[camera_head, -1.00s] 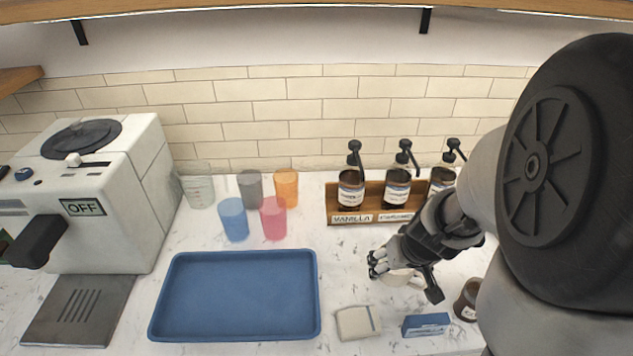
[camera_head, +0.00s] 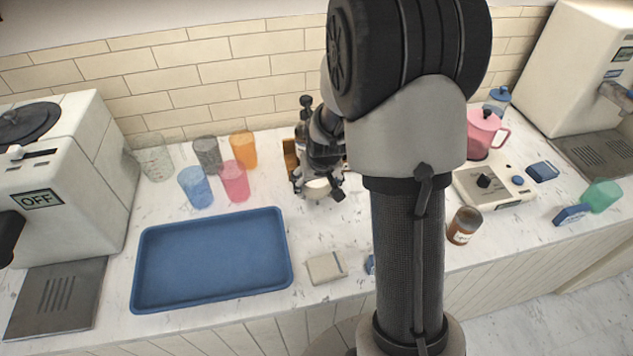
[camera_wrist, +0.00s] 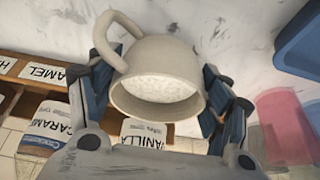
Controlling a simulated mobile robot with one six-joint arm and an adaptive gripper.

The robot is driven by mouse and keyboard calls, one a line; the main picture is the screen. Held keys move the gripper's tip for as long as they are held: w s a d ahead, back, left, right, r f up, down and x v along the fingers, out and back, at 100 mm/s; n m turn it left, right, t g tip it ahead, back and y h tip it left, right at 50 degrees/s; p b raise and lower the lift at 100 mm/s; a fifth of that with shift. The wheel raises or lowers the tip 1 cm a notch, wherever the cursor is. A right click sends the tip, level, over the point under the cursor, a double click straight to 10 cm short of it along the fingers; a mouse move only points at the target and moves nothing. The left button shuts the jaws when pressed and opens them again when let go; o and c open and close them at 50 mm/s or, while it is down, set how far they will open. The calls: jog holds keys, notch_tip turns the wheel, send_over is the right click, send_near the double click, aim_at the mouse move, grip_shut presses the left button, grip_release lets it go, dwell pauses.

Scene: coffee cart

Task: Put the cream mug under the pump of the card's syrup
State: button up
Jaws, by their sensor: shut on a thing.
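My gripper (camera_head: 322,178) is shut on the cream mug (camera_head: 317,189), in front of the left end of the syrup rack. In the wrist view the mug (camera_wrist: 160,55) sits between the two fingers, with its handle to the upper left and its pale inside showing. The wooden syrup rack (camera_head: 290,157) is mostly hidden behind my arm in the head view. In the wrist view a bottle labelled VANILLA (camera_wrist: 143,133) stands just beyond the mug, and a CARAMEL bottle (camera_wrist: 42,135) stands to its left. The pump tips are not clear. I cannot make out a syrup card.
A blue tray (camera_head: 140,285) and several coloured cups (camera_head: 234,181) stand to the left. A beige folded item (camera_head: 327,267) lies in front, beside a partly hidden blue item (camera_head: 370,265).

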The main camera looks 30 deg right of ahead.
jog(key=o, duration=0.8)
jog(key=shift+f, duration=0.15)
jog(key=o, duration=0.5)
